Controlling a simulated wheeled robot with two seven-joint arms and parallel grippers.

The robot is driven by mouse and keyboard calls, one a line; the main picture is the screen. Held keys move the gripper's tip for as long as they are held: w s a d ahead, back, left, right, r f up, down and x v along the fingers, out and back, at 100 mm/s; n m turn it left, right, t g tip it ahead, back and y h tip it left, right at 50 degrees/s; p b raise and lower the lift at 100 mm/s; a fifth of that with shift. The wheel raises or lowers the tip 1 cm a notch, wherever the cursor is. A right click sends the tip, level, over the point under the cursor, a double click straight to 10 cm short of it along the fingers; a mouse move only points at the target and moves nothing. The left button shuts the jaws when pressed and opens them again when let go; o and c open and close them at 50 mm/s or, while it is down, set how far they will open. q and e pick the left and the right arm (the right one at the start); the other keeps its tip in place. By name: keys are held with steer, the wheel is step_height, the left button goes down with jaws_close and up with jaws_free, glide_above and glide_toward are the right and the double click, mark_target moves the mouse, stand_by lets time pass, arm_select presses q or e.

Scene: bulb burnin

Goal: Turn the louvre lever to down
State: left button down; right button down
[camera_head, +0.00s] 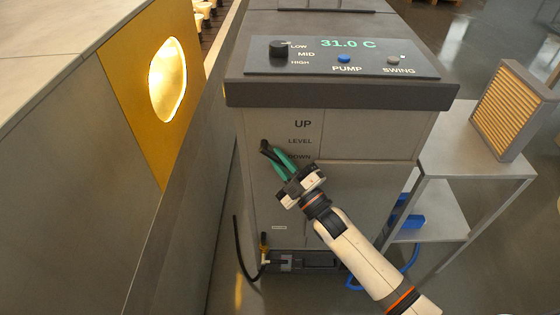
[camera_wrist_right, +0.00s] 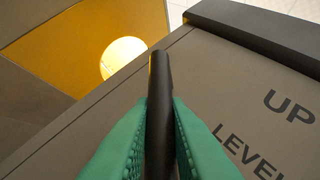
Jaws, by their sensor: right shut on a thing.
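The louvre lever (camera_head: 265,146) is a short dark bar on the front of the grey cooler cabinet (camera_head: 350,130), left of the printed words UP, LEVEL and DOWN. My right gripper (camera_head: 275,157) has green fingers and is shut on the lever. In the right wrist view the dark lever (camera_wrist_right: 160,90) stands between the two green fingers (camera_wrist_right: 160,120), which touch it on both sides. In the head view the lever's visible end is near the LEVEL word; the fingers hide the rest, so its exact angle is hard to tell. My left gripper is not in view.
The cabinet's top panel has a knob (camera_head: 283,49), a blue PUMP button (camera_head: 344,58) and a SWING button (camera_head: 393,60). A shelf cart (camera_head: 465,140) with a slatted filter (camera_head: 512,110) stands at right. A wall with a glowing window (camera_head: 168,80) is at left.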

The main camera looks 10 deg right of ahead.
steer(key=shift+f, duration=0.1)
steer(key=c, duration=1.4)
jaws_free()
steer(key=b+v, duration=0.1)
steer(key=v, duration=1.1)
